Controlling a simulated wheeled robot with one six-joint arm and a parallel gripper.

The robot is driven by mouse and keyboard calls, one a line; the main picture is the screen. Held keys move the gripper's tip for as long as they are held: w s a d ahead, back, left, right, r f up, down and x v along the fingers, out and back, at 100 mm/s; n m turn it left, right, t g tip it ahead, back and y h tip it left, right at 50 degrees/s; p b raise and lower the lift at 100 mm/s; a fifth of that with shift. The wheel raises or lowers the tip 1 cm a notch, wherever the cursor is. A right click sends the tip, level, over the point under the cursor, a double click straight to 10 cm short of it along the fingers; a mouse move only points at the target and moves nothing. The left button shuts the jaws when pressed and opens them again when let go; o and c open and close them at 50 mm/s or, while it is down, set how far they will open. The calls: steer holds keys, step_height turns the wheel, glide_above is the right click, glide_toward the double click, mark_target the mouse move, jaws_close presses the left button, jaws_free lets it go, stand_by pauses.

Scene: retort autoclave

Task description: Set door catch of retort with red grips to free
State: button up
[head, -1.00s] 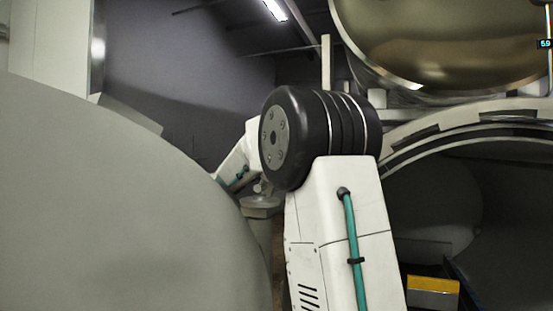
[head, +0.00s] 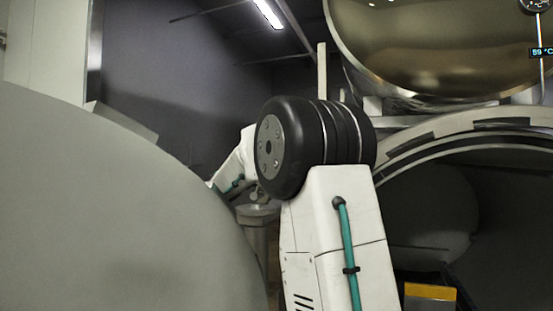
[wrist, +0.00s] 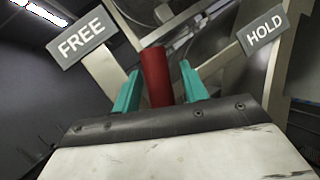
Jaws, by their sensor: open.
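In the wrist view, my gripper (wrist: 160,88) has two teal fingers that are open. A red grip (wrist: 157,76) stands upright between them, with a gap to be seen on either side. A FREE sign (wrist: 82,40) is at the upper left and a HOLD sign (wrist: 263,32) at the upper right, so the red grip lies between the two signs. In the head view my gripper and the red grip are hidden behind my arm and the large grey rounded surface.
In the head view, a large grey rounded surface (head: 110,215) fills the left. On the right is an open round vessel mouth (head: 440,145), with a shiny domed door (head: 450,45) above it. A yellow block (head: 430,292) is low at the right.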

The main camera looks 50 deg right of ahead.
step_height(320, 180, up, 4)
steer(key=shift+s+a+f, duration=0.1)
steer(key=shift+s+f, duration=0.05)
steer(key=shift+f, duration=0.05)
steer(key=s+a+r, duration=0.1)
steer(key=s+a, duration=0.7)
steer(key=s, duration=0.5)
steer(key=shift+s, duration=0.2)
